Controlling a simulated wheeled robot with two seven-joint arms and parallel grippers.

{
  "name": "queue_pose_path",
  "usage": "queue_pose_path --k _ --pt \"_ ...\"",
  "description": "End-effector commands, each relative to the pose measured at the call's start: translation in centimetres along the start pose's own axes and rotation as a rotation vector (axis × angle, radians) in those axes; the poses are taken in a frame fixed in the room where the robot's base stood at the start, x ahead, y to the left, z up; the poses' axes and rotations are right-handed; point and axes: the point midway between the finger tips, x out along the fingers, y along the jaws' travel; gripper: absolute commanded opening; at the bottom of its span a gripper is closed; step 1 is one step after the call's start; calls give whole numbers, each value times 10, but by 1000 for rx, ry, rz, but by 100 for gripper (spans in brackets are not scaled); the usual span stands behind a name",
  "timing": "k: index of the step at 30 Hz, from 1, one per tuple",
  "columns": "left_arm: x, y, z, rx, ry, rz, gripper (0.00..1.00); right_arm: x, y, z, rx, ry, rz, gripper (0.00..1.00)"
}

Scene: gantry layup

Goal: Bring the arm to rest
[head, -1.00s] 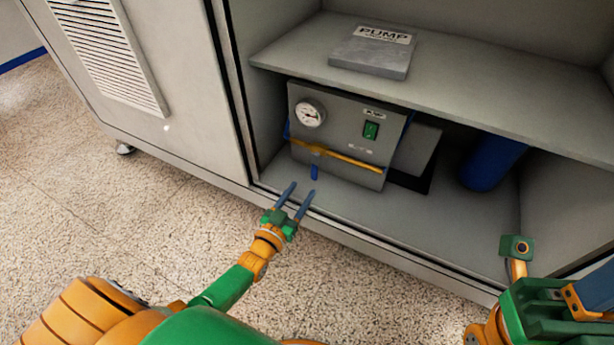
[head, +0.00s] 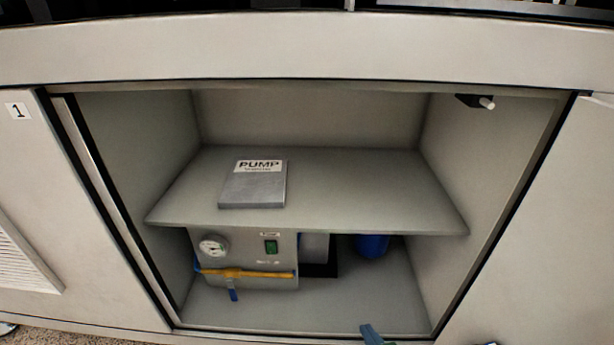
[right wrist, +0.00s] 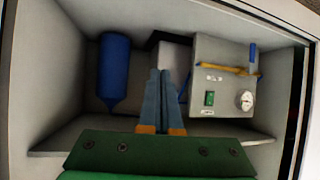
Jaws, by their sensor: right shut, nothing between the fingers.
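My right gripper (head: 372,335) shows only as blue-grey fingers at the bottom edge of the head view, in front of the open cabinet. In the right wrist view its two fingers (right wrist: 161,75) lie together, shut, with nothing between them. They point into the cabinet's lower bay, with the pump unit off to one side. My left gripper is out of view.
The grey pump unit (head: 247,255), with gauge, green switch, yellow pipe and blue handle (head: 233,295), stands under the shelf (head: 350,190). A blue cylinder (head: 372,246) is to its right. A PUMP-labelled block (head: 253,190) lies on the shelf.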

Motion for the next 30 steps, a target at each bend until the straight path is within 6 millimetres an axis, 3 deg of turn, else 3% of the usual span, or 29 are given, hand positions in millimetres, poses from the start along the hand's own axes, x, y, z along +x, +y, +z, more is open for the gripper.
queue_pose_path --k 1,6,8,9,10,17,20,24,27,30 --pt "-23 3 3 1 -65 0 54 -12 2 24 5 -146 6 0" --pt "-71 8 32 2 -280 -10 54 -60 8 120 23 -602 20 0" --pt "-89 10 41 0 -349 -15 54 -85 8 146 30 -746 24 0" --pt "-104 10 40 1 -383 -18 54 -101 9 149 33 -810 26 0" --pt "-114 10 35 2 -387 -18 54 -107 9 137 31 -806 24 0" --pt "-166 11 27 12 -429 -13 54 -151 7 107 22 -840 18 0" --pt "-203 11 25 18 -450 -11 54 -184 6 90 16 -860 14 0" --pt "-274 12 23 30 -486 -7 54 -249 6 60 5 -897 7 0" --pt "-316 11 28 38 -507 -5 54 -289 6 48 -3 -918 3 0" --pt "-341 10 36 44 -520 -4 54 -314 6 44 -8 -930 0 0"
